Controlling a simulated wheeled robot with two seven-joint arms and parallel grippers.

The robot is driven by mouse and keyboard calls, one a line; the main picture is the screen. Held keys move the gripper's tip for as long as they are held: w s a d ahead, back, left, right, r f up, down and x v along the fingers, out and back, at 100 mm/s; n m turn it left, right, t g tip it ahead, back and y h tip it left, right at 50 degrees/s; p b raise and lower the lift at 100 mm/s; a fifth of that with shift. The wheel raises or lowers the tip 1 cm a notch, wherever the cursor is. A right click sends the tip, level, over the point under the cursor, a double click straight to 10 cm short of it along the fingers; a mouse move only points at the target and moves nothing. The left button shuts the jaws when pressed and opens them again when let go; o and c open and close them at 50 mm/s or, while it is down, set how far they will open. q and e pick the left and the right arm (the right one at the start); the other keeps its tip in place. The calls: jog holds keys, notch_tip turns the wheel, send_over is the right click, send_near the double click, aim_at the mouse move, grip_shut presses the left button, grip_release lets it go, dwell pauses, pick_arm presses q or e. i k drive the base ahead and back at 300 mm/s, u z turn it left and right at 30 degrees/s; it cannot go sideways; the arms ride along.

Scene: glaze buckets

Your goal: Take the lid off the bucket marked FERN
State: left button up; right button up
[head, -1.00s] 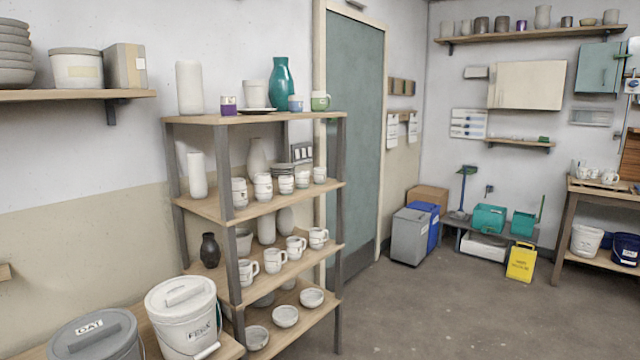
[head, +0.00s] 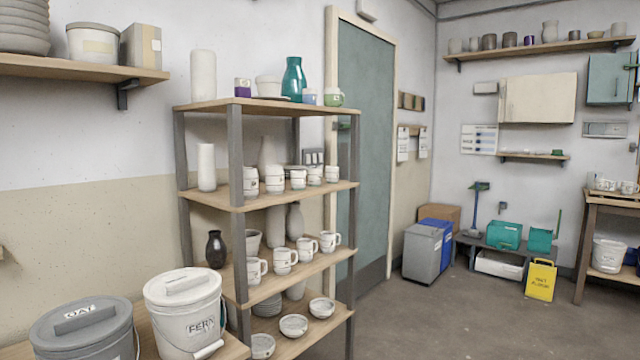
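The bucket marked FERN (head: 183,322) is white and stands upright on a wooden surface at the lower left of the head view. Its white lid (head: 183,287) sits on top, with a raised bar handle across it. The bucket's wire handle with a white grip hangs down at its front. Neither of my grippers shows in this view.
A grey bucket marked OAT (head: 82,333) stands just left of the FERN bucket, with its lid on. A shelf rack (head: 237,150) with mugs, bowls and vases stands close on the right. A wall shelf (head: 75,70) hangs above. Open floor (head: 440,320) lies to the right.

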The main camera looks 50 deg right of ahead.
aim_at(184, 286)
jog(key=z, duration=2.75)
jog(key=i, duration=1.2)
jog(key=u, duration=3.35)
jog(key=k, duration=0.7)
jog(key=z, duration=1.6)
